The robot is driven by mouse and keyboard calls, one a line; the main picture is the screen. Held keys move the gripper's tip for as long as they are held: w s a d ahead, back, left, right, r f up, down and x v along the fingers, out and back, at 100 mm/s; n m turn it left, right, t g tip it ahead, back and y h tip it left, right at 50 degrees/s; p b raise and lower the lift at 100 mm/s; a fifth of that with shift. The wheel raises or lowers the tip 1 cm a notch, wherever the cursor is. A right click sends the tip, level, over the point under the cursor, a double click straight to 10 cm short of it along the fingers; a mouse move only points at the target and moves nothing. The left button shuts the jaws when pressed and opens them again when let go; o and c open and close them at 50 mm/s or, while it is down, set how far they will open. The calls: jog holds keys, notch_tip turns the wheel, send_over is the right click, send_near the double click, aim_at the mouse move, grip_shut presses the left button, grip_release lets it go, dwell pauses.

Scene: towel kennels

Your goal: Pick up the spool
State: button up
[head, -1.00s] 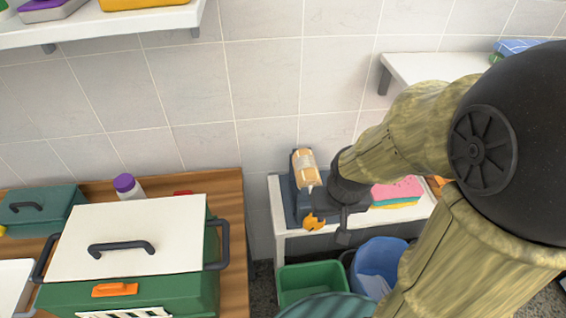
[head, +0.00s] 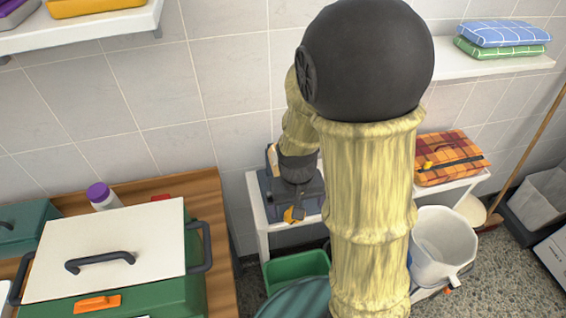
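A narrow tan and whitish edge (head: 271,158), perhaps the spool, shows at the back of a dark blue-grey box (head: 268,200) on the white shelf unit. Most of it is hidden behind my arm. My gripper (head: 297,207) is dark and points down over the front of that box, close to an orange-yellow part (head: 290,215) at its front. The fingers are small and dark against the box, so I cannot tell whether they are open or shut, or touching anything.
A green cooler with a white lid (head: 150,240) and a purple-capped bottle (head: 103,197) stand on the wooden bench. A green bin (head: 295,270) and white bucket (head: 443,245) are below. A plaid orange case (head: 450,158) sits right. My arm blocks the middle.

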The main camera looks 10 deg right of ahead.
notch_tip(320, 180, down, 5)
jog(key=w+a+g+h, duration=0.1)
jog(key=w+g+h, duration=0.1)
jog(key=w+h, duration=0.1)
jog(key=n+t+h+p, duration=0.2)
jog(key=n+t+h, duration=0.1)
jog(key=t+h, duration=0.4)
send_near(276, 167)
jog(key=v, duration=0.3)
jog(key=shift+w+a+r, duration=0.1)
jog(key=shift+a, duration=0.25)
jog(key=shift+d, duration=0.1)
jog(key=p+x, duration=0.4)
jog(key=x, duration=0.7)
jog(key=shift+d, duration=0.3)
jog(key=shift+d+f, duration=0.1)
jog(key=shift+f, duration=0.25)
